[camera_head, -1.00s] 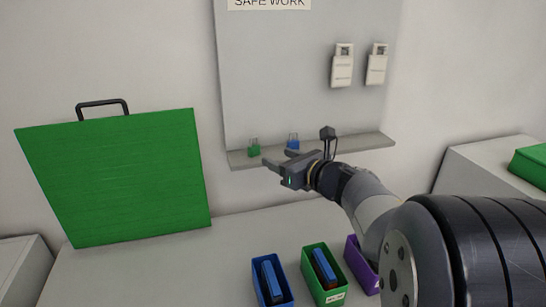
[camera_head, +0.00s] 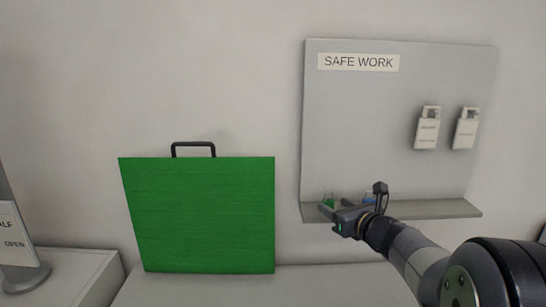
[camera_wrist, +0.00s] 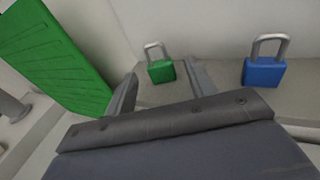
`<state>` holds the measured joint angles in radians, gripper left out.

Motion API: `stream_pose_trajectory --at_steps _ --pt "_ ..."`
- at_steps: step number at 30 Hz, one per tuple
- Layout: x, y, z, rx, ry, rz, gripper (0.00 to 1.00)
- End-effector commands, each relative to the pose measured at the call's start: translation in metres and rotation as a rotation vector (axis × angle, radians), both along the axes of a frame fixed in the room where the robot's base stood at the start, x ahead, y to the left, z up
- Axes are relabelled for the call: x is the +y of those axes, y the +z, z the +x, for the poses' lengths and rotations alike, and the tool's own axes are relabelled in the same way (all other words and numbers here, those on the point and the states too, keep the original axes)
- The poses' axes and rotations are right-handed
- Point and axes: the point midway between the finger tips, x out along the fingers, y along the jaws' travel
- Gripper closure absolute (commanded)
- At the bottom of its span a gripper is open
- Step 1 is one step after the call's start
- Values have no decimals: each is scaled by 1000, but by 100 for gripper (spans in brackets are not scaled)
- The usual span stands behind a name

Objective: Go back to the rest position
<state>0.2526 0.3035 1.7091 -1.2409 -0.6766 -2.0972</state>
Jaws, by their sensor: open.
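My gripper (camera_head: 331,214) is in front of the grey shelf (camera_head: 440,208) under the SAFE WORK board (camera_head: 390,130). In the wrist view my gripper (camera_wrist: 158,82) is open, with its two fingers apart and nothing held. A green padlock (camera_wrist: 161,71) stands on the shelf and shows between the fingers, beyond their tips; I cannot tell the exact gap. A blue padlock (camera_wrist: 264,72) stands to its right, outside the fingers. In the head view both padlocks are small and partly hidden by my gripper.
A large green panel (camera_head: 200,215) with a black handle (camera_head: 193,149) stands on the bench left of the board. Two white tags (camera_head: 427,128) hang on the board. A sign on a stand (camera_head: 15,245) is at the far left. The wall above the panel is clear.

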Motion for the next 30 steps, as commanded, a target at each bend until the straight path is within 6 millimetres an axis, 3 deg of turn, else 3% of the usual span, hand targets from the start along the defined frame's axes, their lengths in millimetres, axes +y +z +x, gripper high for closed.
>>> stream_pose_trajectory --at_steps 9,25,30 --pt "17 -11 38 1 2 0 48" --pt "15 -7 37 0 0 0 48" --pt "11 -4 28 -2 -1 -2 48"
